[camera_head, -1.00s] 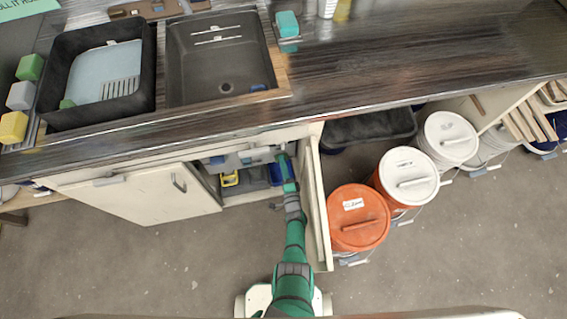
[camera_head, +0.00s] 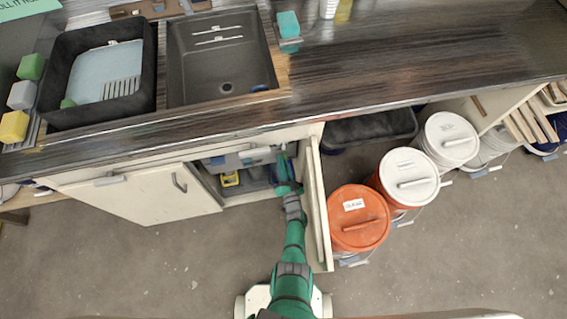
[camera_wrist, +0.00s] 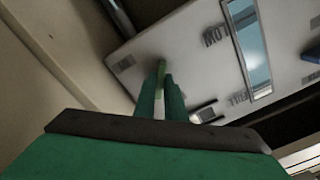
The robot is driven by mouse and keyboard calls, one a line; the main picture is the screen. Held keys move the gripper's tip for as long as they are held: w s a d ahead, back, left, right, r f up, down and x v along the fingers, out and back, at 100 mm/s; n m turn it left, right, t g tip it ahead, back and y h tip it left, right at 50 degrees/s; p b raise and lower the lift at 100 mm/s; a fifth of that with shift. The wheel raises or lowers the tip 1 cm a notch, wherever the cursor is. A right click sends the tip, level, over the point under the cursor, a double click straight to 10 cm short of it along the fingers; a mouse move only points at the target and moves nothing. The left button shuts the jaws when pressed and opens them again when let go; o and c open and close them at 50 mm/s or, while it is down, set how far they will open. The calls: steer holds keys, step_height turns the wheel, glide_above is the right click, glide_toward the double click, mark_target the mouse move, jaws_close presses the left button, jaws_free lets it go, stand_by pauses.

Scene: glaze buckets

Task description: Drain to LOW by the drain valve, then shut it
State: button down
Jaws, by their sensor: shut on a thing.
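My gripper (camera_wrist: 161,92) reaches into the open cabinet below the sink. In the wrist view its two green fingers are shut on a slim green and white piece (camera_wrist: 161,66), which looks like the drain valve's handle; the fingers hide most of it. Behind it is a pale tank panel (camera_wrist: 195,65) with a long bluish sight window (camera_wrist: 248,45). A mark that seems to read LOW (camera_wrist: 215,37) stands beside the window, upside down, with a second, blurred mark (camera_wrist: 238,98) further along. I cannot tell the level. In the head view the counter partly hides the tank (camera_head: 240,160).
An orange bucket (camera_head: 350,237) and a white-lidded bucket (camera_head: 408,172) stand right of the right door. A yellow item (camera_head: 230,179) sits inside the cabinet.

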steer(key=shift+s+a+f+n, duration=0.1)
steer(key=shift+s+n, duration=0.05)
steer(key=shift+n, duration=3.65)
steer(key=c, duration=1.8)
jaws_free()
